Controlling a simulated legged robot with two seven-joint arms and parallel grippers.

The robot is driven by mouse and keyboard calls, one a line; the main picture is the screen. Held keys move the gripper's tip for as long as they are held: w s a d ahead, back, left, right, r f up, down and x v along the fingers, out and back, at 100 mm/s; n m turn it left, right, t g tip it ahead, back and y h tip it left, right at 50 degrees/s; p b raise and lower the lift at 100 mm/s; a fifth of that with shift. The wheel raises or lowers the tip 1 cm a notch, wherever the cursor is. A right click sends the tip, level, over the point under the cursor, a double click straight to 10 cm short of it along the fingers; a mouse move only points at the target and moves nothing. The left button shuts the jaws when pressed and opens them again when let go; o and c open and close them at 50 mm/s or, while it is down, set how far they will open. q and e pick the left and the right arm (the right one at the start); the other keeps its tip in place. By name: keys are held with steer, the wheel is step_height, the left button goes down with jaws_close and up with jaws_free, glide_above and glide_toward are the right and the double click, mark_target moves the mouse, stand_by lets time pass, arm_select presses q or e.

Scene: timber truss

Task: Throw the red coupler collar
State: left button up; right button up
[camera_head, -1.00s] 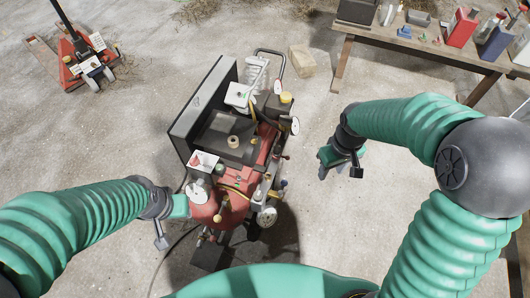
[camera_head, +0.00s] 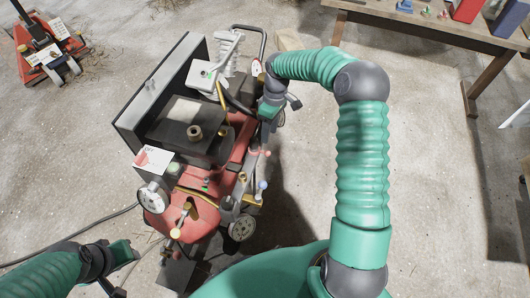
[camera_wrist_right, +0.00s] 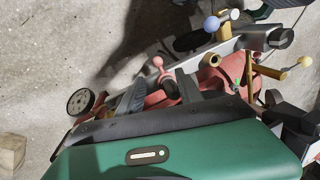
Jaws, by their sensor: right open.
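A red machine (camera_head: 190,205) stands on the floor, with fittings and ball-tipped levers along its right side. A lever with a red ball (camera_wrist_right: 157,62) rises above a dark ring in the right wrist view; it is probably part of the red coupler collar, but I cannot tell for sure. The same pinkish-red knob (camera_head: 253,153) is small in the head view. My right gripper (camera_head: 275,108) is open at the machine's upper right side. Its jaws (camera_wrist_right: 172,94) are close to the red-ball lever, with no visible grip. My left gripper (camera_head: 115,268) is left of the machine, jaws unclear.
Levers with a blue ball (camera_wrist_right: 211,23) and a yellow ball (camera_wrist_right: 305,62) stand near the red one. A wooden table (camera_head: 430,25) and a red pallet jack (camera_head: 45,50) stand farther off.

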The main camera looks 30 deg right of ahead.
mark_target(259, 151)
steer(key=f+b, duration=0.1)
steer(key=f, duration=0.1)
steer(key=f+b, duration=0.1)
steer(key=f, duration=0.2)
steer(key=f+b, duration=0.1)
steer(key=f, duration=0.2)
steer(key=shift+s+a+f, duration=0.15)
steer(key=shift+s+f, duration=0.1)
steer(key=shift+s, duration=0.15)
steer(key=shift+a+f, duration=0.3)
steer(key=shift+a, duration=0.15)
steer(key=shift+d, duration=0.25)
steer(key=c, duration=0.3)
arm_select(q)
steer(key=f, duration=0.4)
steer(key=shift+d, duration=0.35)
arm_select(e)
steer(key=shift+a, duration=0.1)
jaws_close()
